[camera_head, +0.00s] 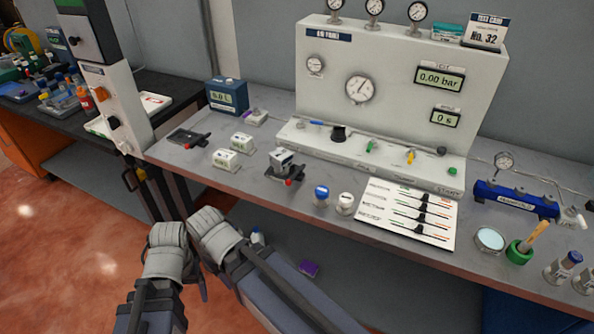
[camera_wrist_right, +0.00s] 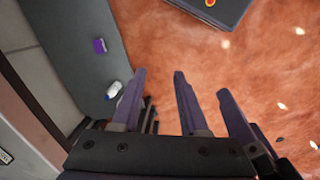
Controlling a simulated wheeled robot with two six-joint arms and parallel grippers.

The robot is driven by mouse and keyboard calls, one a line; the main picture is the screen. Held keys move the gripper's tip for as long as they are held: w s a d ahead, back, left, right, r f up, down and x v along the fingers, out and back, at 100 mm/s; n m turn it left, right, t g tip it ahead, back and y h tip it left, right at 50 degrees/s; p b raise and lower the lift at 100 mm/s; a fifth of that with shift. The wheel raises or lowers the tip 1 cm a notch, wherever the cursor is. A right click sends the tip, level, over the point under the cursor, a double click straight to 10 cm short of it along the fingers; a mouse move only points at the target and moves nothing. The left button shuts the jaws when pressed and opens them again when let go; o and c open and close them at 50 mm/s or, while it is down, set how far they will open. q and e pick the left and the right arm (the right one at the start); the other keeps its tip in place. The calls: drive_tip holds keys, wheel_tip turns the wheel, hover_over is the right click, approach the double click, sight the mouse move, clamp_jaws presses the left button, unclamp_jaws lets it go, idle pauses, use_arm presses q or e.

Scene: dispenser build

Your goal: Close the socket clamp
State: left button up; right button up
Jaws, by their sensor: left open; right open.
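Two small black clamp-like fixtures with red-tipped levers are on the grey bench in the head view; I cannot tell by label which is the socket clamp. One (camera_head: 287,170) stands mid-bench with a grey-white block in it and its red tip at the front. The other (camera_head: 188,138) lies flat and empty at the bench's left.
A test panel (camera_head: 400,75) rises behind. A white card with sliders (camera_head: 408,213) lies to the right. A white column (camera_head: 118,110) stands left. A purple item (camera_wrist_right: 100,46) is on the lower shelf.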

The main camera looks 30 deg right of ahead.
drive_tip(key=shift+n+y, duration=0.6)
drive_tip(key=shift+y, duration=0.1)
drive_tip(key=w+d+r+p, duration=0.1)
drive_tip(key=w+r+p, duration=0.1)
drive_tip(key=w+d+r+p, duration=0.2)
drive_tip(key=w, duration=0.1)
drive_tip(key=w+d+r+p, duration=0.1)
drive_tip(key=w+r+p, duration=0.1)
drive_tip(key=shift+w+d, duration=0.25)
drive_tip(key=shift+w, duration=0.15)
drive_tip(key=c, duration=0.6)
drive_tip(key=shift+n+t+y, duration=0.4)
drive_tip(key=w+d+r+p, duration=0.2)
drive_tip(key=w+d, duration=0.1)
drive_tip(key=w+d+r+p, duration=0.1)
drive_tip(key=w+d+r, duration=0.1)
drive_tip(key=shift+w+d+p, duration=0.1)
drive_tip(key=shift+w+p, duration=0.1)
drive_tip(key=shift+p, duration=0.15)
clamp_jaws()
drive_tip(key=w+d+r+n+t+p, duration=0.1)
drive_tip(key=w+d+r+p, duration=0.2)
drive_tip(key=d, duration=0.4)
drive_tip(key=w+d+r+n+t+y+p, duration=0.1)
drive_tip(key=w+d+r+p, duration=0.2)
drive_tip(key=d, duration=0.4)
drive_tip(key=shift+w+d+r, duration=0.25)
drive_tip(key=shift+w+r, duration=0.35)
drive_tip(key=shift+w, duration=0.4)
